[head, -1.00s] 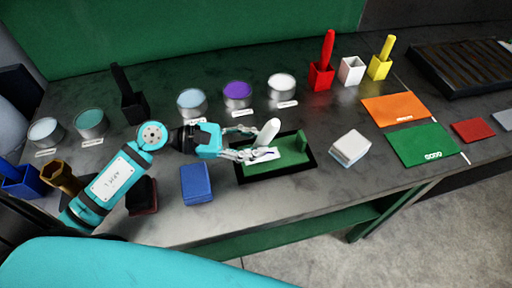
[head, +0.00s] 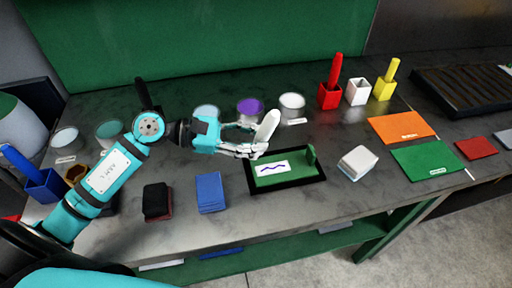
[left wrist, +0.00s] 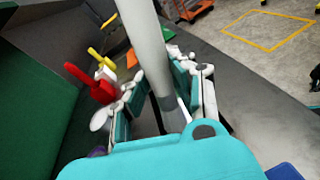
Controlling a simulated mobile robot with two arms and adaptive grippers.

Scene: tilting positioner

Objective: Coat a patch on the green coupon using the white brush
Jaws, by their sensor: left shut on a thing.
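My left gripper (head: 252,142) is shut on the white brush (head: 268,127), which is tilted in the head view. The brush's pale handle (left wrist: 148,45) also fills the middle of the left wrist view between the fingers (left wrist: 160,105); its tip is hidden there. The gripper is just above a black-rimmed tray (head: 288,184) with a green floor. A white patch with a dark purple squiggle (head: 273,168) lies in it, and a small green upright block stands at its right end. A flat green sheet with a white label (head: 428,158) lies at the right. My right gripper is out of view.
An empty white holder (head: 357,92) stands between red (head: 329,95) and yellow (head: 384,88) holders with brushes. Purple (head: 250,105) and white (head: 292,104) paint pots stand behind the tray. A white block (head: 358,162), blue block (head: 210,192) and orange sheet (head: 402,127) lie nearby.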

